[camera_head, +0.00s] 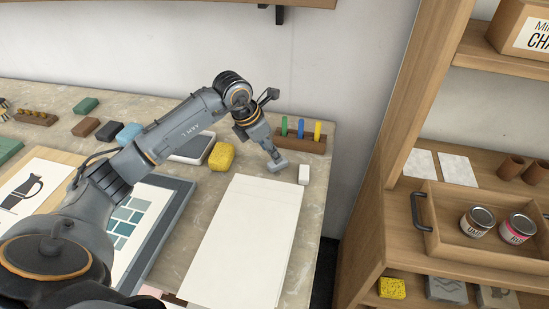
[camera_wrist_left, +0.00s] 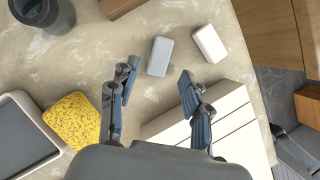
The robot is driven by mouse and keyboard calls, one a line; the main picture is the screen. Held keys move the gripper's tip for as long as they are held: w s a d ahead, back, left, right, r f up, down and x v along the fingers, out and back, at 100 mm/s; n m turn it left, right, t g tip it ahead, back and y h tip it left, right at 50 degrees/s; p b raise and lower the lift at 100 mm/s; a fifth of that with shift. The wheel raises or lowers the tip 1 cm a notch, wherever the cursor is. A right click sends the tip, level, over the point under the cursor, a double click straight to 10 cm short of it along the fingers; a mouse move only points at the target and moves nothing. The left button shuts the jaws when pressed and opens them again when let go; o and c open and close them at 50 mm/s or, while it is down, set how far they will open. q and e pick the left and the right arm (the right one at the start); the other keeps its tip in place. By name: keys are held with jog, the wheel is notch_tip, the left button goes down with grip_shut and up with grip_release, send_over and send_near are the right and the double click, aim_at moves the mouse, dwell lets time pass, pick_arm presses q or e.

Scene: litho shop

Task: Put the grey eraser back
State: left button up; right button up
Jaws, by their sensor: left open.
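The grey eraser (camera_wrist_left: 160,56) lies on the stone-look tabletop, just beyond and between the fingertips of my left gripper (camera_wrist_left: 157,78). The gripper is open, and nothing is between its fingers. In the head view my left gripper (camera_head: 269,154) reaches down at the grey eraser (camera_head: 278,167), partly covering that spot. A whiter block (camera_wrist_left: 209,43) lies close to the right of the grey eraser; it also shows in the head view (camera_head: 304,175). My right gripper is in neither view.
A wooden rack (camera_head: 314,146) with coloured sticks stands behind the erasers. A yellow sponge (camera_head: 221,156) and a grey tray (camera_head: 191,147) are to the left. Pale paper sheets (camera_head: 245,235) lie in front. A wooden shelf unit (camera_head: 395,130) stands right of the table.

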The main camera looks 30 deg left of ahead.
pick_arm(q)
jog(key=v, duration=0.7)
jog(key=shift+b, duration=0.3)
